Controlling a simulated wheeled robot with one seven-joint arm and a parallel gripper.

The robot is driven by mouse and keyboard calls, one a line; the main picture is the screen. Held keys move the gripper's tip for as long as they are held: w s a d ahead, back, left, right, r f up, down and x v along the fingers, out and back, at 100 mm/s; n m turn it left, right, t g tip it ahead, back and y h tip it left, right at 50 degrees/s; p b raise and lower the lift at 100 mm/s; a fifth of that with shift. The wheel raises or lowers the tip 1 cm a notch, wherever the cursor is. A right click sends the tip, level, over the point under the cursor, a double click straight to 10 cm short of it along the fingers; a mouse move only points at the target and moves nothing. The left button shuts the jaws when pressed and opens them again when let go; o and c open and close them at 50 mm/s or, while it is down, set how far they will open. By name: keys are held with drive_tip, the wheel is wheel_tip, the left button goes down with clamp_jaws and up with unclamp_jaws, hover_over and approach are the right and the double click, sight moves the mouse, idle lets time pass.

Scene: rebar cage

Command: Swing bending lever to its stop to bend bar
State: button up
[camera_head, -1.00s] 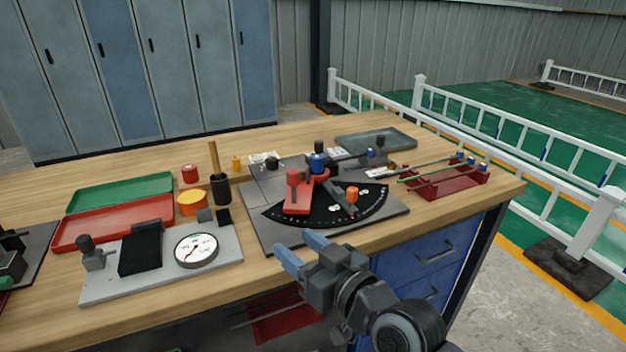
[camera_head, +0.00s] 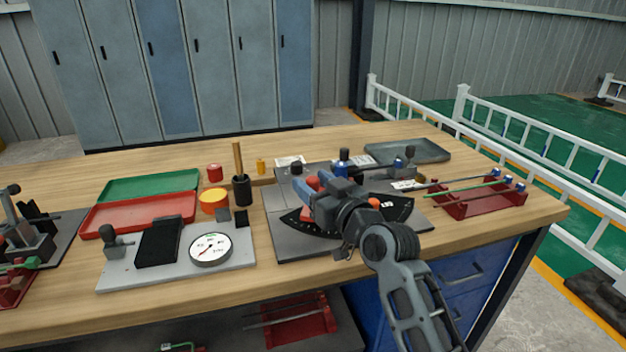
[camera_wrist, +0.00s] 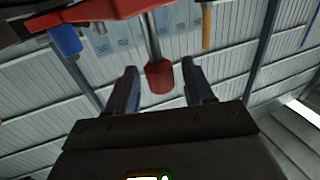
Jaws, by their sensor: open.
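The bending lever's red arm (camera_wrist: 110,12) and red grip on a grey post (camera_wrist: 160,77) show in the wrist view. The grip stands between my gripper's two fingers (camera_wrist: 160,84), with gaps on both sides. In the head view my open gripper (camera_head: 312,187) is over the bender and hides most of the lever; only a bit of red shows. The bender's black graduated sector (camera_head: 400,210) has an orange knob (camera_head: 374,203) on it. A blue-capped post (camera_head: 341,167) stands behind my gripper. I cannot make out the bar's bend.
A red rack (camera_head: 478,200) with bars is at right, a grey tray (camera_head: 408,151) behind. A dial gauge plate (camera_head: 118,279), red tray (camera_head: 138,215) and green tray (camera_head: 150,186) lie left. A black cup (camera_head: 242,190) holding a wooden stick stands nearby. The front bench edge is clear.

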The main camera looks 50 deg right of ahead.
drive_tip(key=shift+w, duration=0.3)
drive_tip(key=shift+c, duration=0.4)
clamp_jaws()
